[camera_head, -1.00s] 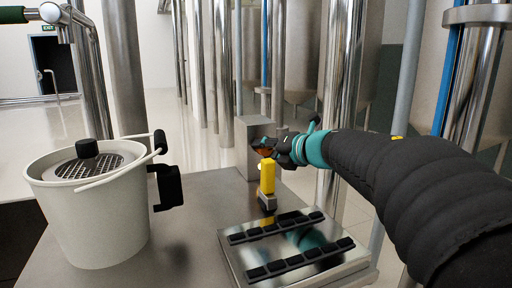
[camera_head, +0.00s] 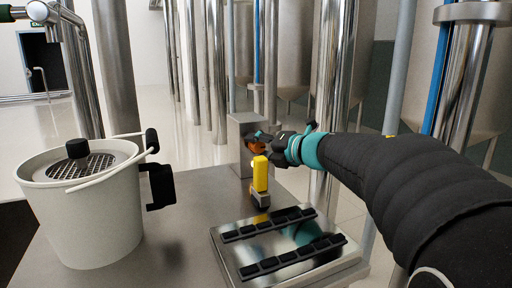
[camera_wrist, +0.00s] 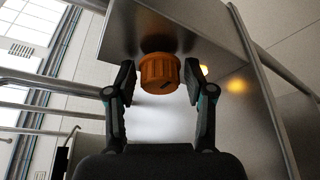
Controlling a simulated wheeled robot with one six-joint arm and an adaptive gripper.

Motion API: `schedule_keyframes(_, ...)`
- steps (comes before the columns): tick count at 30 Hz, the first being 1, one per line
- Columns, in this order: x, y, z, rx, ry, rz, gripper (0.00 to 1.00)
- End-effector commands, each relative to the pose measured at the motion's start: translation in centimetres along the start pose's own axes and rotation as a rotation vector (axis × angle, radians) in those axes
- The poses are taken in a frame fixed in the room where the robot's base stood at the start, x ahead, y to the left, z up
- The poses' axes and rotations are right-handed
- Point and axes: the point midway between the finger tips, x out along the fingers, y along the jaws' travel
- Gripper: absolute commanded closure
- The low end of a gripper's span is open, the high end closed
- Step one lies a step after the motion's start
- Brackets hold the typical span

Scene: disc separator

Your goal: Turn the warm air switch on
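The warm air switch appears to be an orange ribbed knob (camera_wrist: 158,72) on a grey metal box (camera_wrist: 245,85). In the head view the knob (camera_head: 256,146) shows on the box (camera_head: 240,128) at the back of the metal table. My gripper (camera_wrist: 160,80) is open, with one finger on each side of the knob. Narrow gaps show between the knob and both fingertips. In the head view my gripper (camera_head: 268,140) is at the box, and its fingers partly cover the knob. A dark mark shows on the knob's rim.
A small glowing light (camera_wrist: 204,70) sits beside the knob. A yellow-handled tool (camera_head: 260,175) stands in front of the box. A metal tray with black strips (camera_head: 285,250) lies nearer, and a white bucket (camera_head: 90,220) stands at left. Steel pipes rise behind the table.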

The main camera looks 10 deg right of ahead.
Motion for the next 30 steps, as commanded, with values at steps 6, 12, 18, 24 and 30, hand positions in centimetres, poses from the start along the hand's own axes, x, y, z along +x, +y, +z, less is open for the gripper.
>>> schedule_keyframes(6, 0.0, 0.0, 0.0, -0.001, 0.001, 0.0, 0.36)
schedule_keyframes(12, -0.5, 0.0, 0.0, -0.002, 0.0, -0.001, 0.36)
schedule_keyframes(18, -3.6, 0.0, 0.1, -0.003, -0.004, -0.001, 0.36)
schedule_keyframes(24, -7.7, 0.0, 0.1, -0.002, -0.004, -0.003, 0.36)
schedule_keyframes(30, -10.6, 0.0, 0.1, -0.001, -0.003, -0.002, 0.36)
